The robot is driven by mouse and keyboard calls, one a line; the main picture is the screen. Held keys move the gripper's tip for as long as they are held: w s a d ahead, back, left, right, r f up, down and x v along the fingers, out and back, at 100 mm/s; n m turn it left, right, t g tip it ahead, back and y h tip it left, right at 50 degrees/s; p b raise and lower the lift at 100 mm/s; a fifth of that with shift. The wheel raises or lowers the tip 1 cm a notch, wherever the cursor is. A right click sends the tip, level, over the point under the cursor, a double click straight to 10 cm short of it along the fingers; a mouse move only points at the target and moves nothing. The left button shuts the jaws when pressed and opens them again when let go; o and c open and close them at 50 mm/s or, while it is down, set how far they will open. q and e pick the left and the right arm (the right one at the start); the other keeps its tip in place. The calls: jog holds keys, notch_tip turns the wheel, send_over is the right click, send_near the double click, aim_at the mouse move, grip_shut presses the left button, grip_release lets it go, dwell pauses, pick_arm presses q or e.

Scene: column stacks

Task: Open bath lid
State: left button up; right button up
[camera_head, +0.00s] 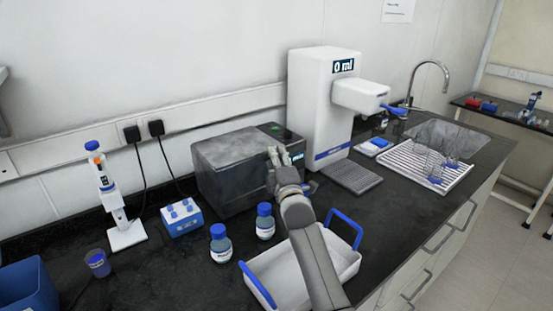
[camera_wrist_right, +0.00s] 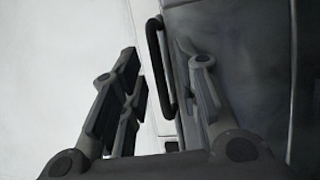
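The bath (camera_head: 232,180) is a dark grey box on the black bench, with a flat grey lid (camera_head: 225,147) that looks closed. A small display sits at its right end. My right gripper (camera_head: 279,157) is at the front right of the bath, close to the lid's edge. In the right wrist view my right gripper (camera_wrist_right: 160,75) is open, with a black bar handle (camera_wrist_right: 158,65) between its fingers. I cannot see contact between fingers and handle. The grey bath surface (camera_wrist_right: 240,60) fills the right of that view. My left gripper is not in view.
A white dispenser (camera_head: 309,95) reading 0 ml stands right of the bath. A white tray with blue handles (camera_head: 262,268) lies under my right forearm. Two blue-capped bottles (camera_head: 220,244) (camera_head: 265,222), a blue tube rack (camera_head: 182,220) and a pipette stand (camera_head: 124,234) are nearby.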

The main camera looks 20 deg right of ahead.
grip_shut()
jog(key=shift+r, duration=0.1)
dwell(0.3)
